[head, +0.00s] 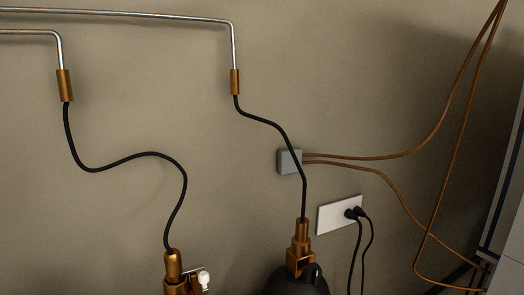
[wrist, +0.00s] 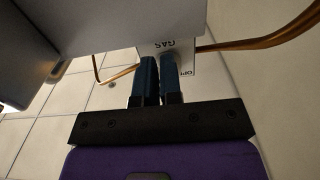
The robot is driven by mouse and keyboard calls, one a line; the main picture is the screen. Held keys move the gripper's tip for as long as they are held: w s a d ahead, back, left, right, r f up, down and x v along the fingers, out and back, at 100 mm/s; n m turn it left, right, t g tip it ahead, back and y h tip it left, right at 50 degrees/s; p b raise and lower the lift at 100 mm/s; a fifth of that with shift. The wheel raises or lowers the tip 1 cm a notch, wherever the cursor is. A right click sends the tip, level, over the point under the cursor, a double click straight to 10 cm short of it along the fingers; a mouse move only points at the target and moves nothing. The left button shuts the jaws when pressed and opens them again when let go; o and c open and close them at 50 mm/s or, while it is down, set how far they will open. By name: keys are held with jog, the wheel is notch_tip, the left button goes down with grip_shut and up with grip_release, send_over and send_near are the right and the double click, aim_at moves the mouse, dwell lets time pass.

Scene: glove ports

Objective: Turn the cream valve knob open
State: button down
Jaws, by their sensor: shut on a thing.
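In the wrist view, the two blue fingers of my gripper (wrist: 159,66) are close together. Their tips reach up to a white plate (wrist: 186,52) lettered "GAS", with part of a word starting "OP" beside the right finger. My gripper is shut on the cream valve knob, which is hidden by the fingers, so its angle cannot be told. My gripper does not show in the head view.
In the wrist view, a copper pipe (wrist: 262,40) runs right from the plate, and a large grey-white box (wrist: 95,27) hangs close at upper left. The head view shows black hoses (head: 125,159), a grey wall box (head: 289,161) and a white socket (head: 338,214) with plugs.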

jog(key=shift+s+d, duration=0.3)
jog(key=shift+d, duration=0.05)
jog(key=shift+f+v, duration=0.15)
jog(key=shift+v, duration=0.75)
jog(key=shift+f+v, duration=0.2)
jog(key=shift+v, duration=0.7)
jog(key=shift+f+v, duration=0.15)
jog(key=shift+v, duration=0.7)
jog(key=shift+w+a, duration=0.1)
jog(key=w+d+n, duration=0.1)
jog(key=n, duration=0.1)
jog(key=d+n, duration=0.2)
jog(key=w+d+n, duration=0.1)
jog(key=n, duration=0.1)
jog(key=shift+w+d+r, duration=0.25)
jog(key=shift+w+r, duration=0.05)
jog(key=shift+w, duration=0.05)
